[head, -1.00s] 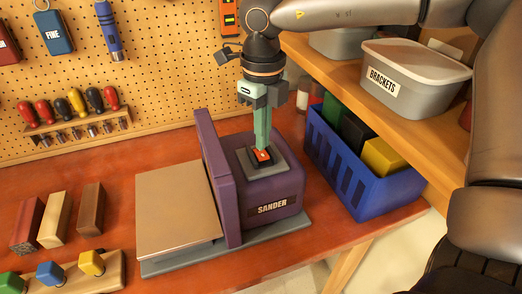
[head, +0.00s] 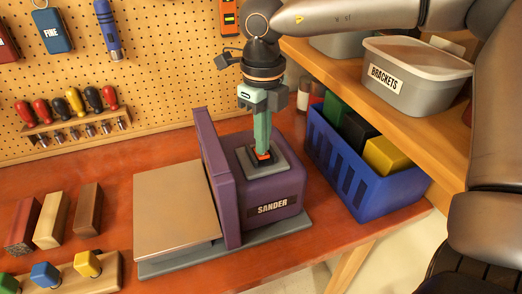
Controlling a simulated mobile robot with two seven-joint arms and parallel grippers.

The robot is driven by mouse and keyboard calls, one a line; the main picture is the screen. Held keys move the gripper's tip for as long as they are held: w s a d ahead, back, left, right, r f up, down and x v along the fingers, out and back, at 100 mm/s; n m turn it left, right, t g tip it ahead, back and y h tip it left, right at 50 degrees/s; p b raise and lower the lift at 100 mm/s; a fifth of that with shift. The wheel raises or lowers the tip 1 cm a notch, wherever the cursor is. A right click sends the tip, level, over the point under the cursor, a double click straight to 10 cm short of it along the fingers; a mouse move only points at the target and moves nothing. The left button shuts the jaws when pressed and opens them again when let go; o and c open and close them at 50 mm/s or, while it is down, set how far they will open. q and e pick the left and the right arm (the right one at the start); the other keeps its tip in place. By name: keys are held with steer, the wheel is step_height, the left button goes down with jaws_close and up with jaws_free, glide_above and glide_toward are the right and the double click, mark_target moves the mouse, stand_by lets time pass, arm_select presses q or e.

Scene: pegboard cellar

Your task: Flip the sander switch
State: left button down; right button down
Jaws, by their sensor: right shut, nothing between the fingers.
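The purple sander (head: 270,190) stands on a grey base on the red-brown bench, with a tan table plate (head: 175,210) at its left. On its top is a grey switch plate with a small red-orange switch (head: 263,156) in a dark frame. My right gripper (head: 262,148) points straight down with its green fingers shut and empty. Its fingertips are at the switch and appear to touch it, hiding part of it. I cannot tell which way the switch is set. My left gripper is not in view.
A blue crate (head: 340,170) with green, black and yellow blocks stands right of the sander. A shelf above it holds a grey brackets bin (head: 415,75). Wooden blocks (head: 52,220) and a rack of coloured knobs (head: 75,273) lie at left. Screwdrivers (head: 68,103) hang on the pegboard.

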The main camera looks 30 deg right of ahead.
steer(key=shift+f+b, duration=0.45)
steer(key=shift+f, duration=0.05)
steer(key=shift+s, duration=0.1)
steer(key=shift+r+p, duration=0.6)
steer(key=shift+r, duration=0.2)
steer(key=shift+r+p, duration=1.65)
steer(key=shift+r, duration=1.15)
steer(key=shift+f, duration=0.1)
